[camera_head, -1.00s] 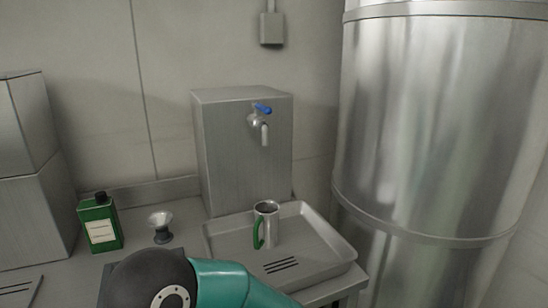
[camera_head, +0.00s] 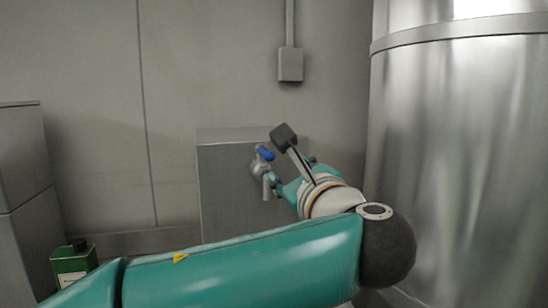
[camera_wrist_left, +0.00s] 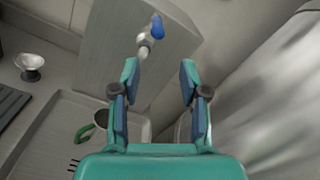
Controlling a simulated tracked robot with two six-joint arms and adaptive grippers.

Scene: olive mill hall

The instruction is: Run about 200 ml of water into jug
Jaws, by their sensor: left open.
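The water dispenser (camera_head: 225,185) is a grey metal box against the wall. Its tap has a blue lever (camera_head: 265,153) on top and a metal spout (camera_head: 266,188) pointing down. In the left wrist view the blue lever (camera_wrist_left: 158,26) and spout (camera_wrist_left: 143,50) lie just beyond my fingertips. My left gripper (camera_wrist_left: 159,70) is open and empty, close to the tap at its right in the head view. The metal jug (camera_wrist_left: 101,119) with a green handle (camera_wrist_left: 83,132) stands on the tray (camera_wrist_left: 50,125); my gripper partly covers it. My arm hides the jug in the head view.
A large steel tank (camera_head: 450,150) stands close on the right. A green bottle (camera_head: 72,265) is at the lower left of the head view. A small funnel-like item (camera_wrist_left: 30,66) stands left of the tray.

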